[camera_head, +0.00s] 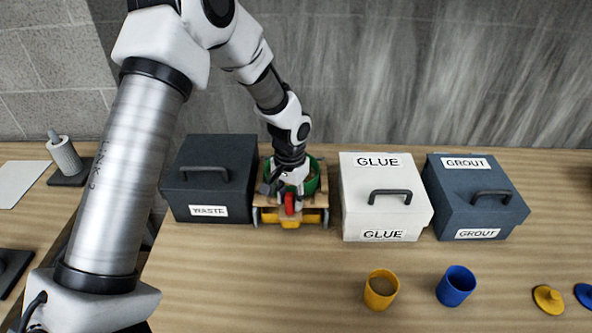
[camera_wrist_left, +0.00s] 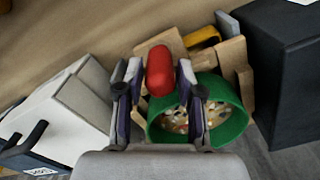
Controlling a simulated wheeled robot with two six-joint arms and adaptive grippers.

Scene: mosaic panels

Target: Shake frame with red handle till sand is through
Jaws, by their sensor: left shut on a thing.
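The red handle (camera_head: 290,204) sits at the front of a wooden frame (camera_head: 268,216) between the waste box and the glue box. My left gripper (camera_head: 287,190) reaches down from above and is shut on the red handle. In the left wrist view the red handle (camera_wrist_left: 163,72) lies between the two fingers of my left gripper (camera_wrist_left: 158,85). A green round sieve or bowl (camera_wrist_left: 233,125) sits at the frame, with pale and brown bits inside. It shows partly behind my wrist in the head view (camera_head: 314,181). Whether sand remains in it cannot be told. A yellow part (camera_head: 290,221) shows low at the frame's front.
A dark waste box (camera_head: 212,165) stands left of the frame; a white glue box (camera_head: 375,222) and blue-grey grout box (camera_head: 470,185) stand right. A yellow cup (camera_head: 381,290) with brown contents, a blue cup (camera_head: 456,286) and a yellow lid (camera_head: 548,299) stand in front. The front middle is clear.

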